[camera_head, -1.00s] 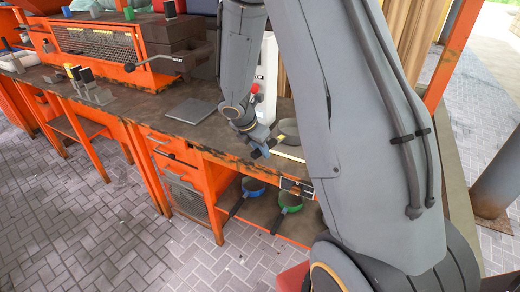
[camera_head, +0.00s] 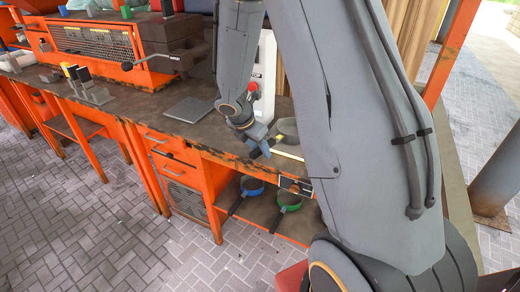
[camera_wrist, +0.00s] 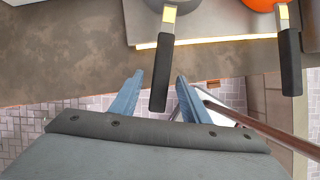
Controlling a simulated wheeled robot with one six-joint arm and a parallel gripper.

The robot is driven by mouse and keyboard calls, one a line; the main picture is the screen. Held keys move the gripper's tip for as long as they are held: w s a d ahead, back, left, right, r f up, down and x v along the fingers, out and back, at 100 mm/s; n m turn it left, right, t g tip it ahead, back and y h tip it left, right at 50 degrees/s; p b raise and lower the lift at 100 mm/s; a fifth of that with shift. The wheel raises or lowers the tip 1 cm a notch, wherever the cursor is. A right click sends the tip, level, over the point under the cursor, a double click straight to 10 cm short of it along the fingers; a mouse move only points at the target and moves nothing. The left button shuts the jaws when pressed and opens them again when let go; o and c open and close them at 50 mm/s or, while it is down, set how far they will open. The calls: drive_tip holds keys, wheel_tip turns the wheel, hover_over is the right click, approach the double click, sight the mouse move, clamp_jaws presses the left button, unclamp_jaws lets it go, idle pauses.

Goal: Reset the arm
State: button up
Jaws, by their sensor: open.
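My gripper (camera_wrist: 156,98) is open in the wrist view, its two blue fingers apart. The black handle of a grey pan (camera_wrist: 160,70) lies between and beyond the fingers, and I cannot tell whether they touch it. In the head view my gripper (camera_head: 262,143) is small and partly hidden, at the front edge of the workbench near a grey pan (camera_head: 287,128). My grey arm covers much of the right of the head view.
The workbench (camera_head: 130,100) has an orange frame. An orange pan (camera_wrist: 262,4) with a black handle lies right of the grey one. Blue (camera_head: 252,187) and green (camera_head: 290,202) pans rest on the shelf below. The paved floor at left is clear.

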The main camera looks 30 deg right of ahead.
drive_tip(key=v, duration=0.7)
drive_tip(key=shift+b, duration=0.3)
